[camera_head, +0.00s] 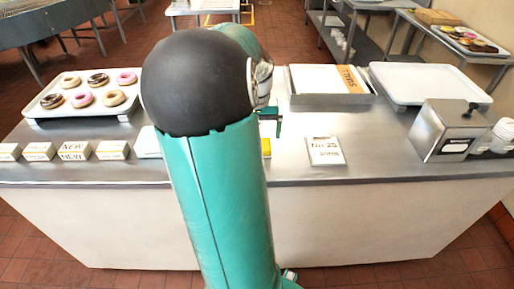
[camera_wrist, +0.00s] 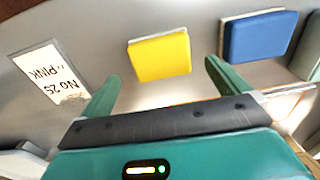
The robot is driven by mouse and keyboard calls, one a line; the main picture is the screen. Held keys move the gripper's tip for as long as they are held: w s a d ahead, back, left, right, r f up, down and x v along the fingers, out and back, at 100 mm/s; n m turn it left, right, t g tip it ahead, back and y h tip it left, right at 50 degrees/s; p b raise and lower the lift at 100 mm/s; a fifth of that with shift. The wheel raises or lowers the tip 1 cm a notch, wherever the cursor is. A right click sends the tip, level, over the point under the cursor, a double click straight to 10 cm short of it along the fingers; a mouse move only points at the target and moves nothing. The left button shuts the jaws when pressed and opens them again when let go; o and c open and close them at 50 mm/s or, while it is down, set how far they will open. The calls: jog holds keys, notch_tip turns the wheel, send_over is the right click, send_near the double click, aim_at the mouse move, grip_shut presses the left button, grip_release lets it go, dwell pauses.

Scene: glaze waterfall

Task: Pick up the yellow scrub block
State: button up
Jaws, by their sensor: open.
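The yellow scrub block (camera_wrist: 160,57) lies flat on the steel counter in the wrist view, in front of and between my fingertips, apart from both. In the head view only a small yellow sliver of the block (camera_head: 266,147) shows at the right edge of my arm, which hides the remainder. My gripper (camera_wrist: 161,71) is open and empty, with one green finger to each side below the block in the wrist view. In the head view the gripper (camera_head: 271,122) is mostly hidden behind my arm, above the counter.
A blue block (camera_wrist: 258,36) lies right of the yellow one in the wrist view. A "No 25" card (camera_head: 325,151) lies on the counter. A donut tray (camera_head: 127,112), several label cards (camera_head: 75,150), an empty white tray (camera_head: 425,84) and a metal dispenser (camera_head: 445,130) stand around.

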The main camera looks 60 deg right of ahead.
aim_at(266, 142)
notch_tip(266, 142, down, 5)
jog(key=shift+f, duration=0.2)
jog(key=c, duration=0.9)
